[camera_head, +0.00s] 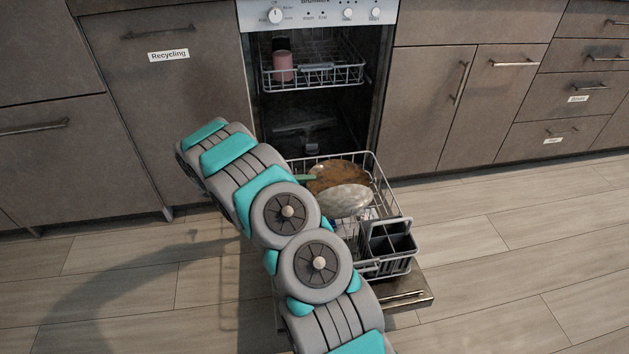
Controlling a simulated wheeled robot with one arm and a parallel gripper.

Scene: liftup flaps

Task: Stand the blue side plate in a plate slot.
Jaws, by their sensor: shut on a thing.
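The dishwasher's lower rack (372,163) is pulled out over the open door. A brown plate or pan (345,175) and a pale speckled plate (343,200) are in it, toward the back and middle. My arm crosses in front of the rack's left side. I do not see my gripper; it is hidden behind my arm. I cannot make out the blue side plate for certain; a small blue patch (328,225) shows at my arm's right edge. The plate slots are mostly hidden.
A grey cutlery basket (390,243) stands at the rack's front right. The upper rack (325,75) holds a pink cup (283,65). The open door's edge (407,299) juts out low. Cabinets flank the dishwasher; the floor to the right is clear.

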